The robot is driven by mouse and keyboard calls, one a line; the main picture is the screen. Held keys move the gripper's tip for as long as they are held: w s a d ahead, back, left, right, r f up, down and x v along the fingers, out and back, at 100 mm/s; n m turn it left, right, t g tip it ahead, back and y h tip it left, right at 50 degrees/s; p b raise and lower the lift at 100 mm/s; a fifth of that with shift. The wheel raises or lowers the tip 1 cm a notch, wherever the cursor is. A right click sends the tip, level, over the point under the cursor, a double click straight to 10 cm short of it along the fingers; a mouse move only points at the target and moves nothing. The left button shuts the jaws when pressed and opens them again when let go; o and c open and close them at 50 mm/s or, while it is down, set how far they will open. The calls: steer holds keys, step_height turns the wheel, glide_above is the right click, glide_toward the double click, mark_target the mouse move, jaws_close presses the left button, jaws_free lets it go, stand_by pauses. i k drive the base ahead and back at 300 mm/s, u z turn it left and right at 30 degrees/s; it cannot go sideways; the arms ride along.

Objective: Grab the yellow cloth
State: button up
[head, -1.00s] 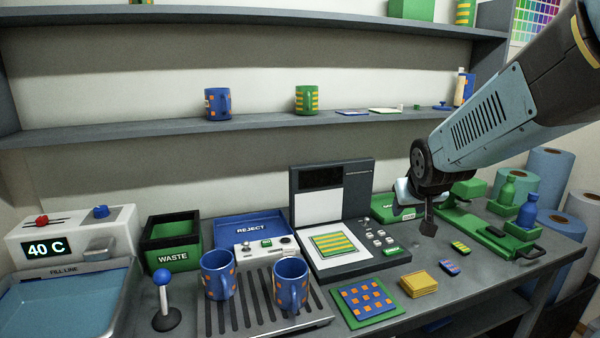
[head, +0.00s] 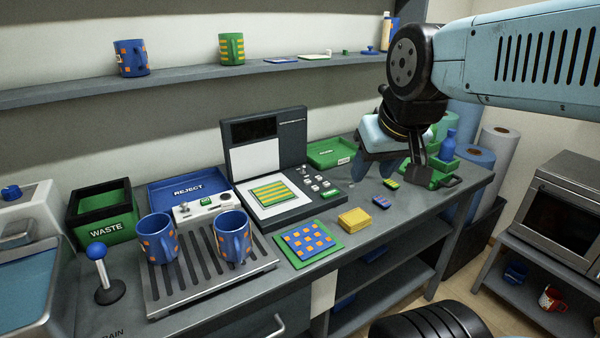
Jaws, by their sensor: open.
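The yellow cloth (head: 354,219) is a small, folded, flat yellow square on the grey bench in the head view. It lies just right of a green square with a blue and orange checked sheet (head: 309,243). My gripper (head: 388,168) is open, pointing down over the right part of the bench, behind and to the right of the cloth. It is apart from the cloth, and nothing shows between its fingers. The cloth is in plain view.
Two small patterned pieces (head: 381,202) lie between the cloth and my gripper. Left are the press (head: 272,204) and two blue mugs (head: 232,238) on a slatted rack. A green carrier (head: 437,176) with a blue bottle stands behind my gripper. The bench's front edge is close to the cloth.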

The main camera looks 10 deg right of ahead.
mark_target(354, 220)
steer(key=z, duration=0.6)
steer(key=k, duration=1.55)
steer(key=u, duration=0.6)
steer(key=i, duration=1)
steer(key=z, duration=0.05)
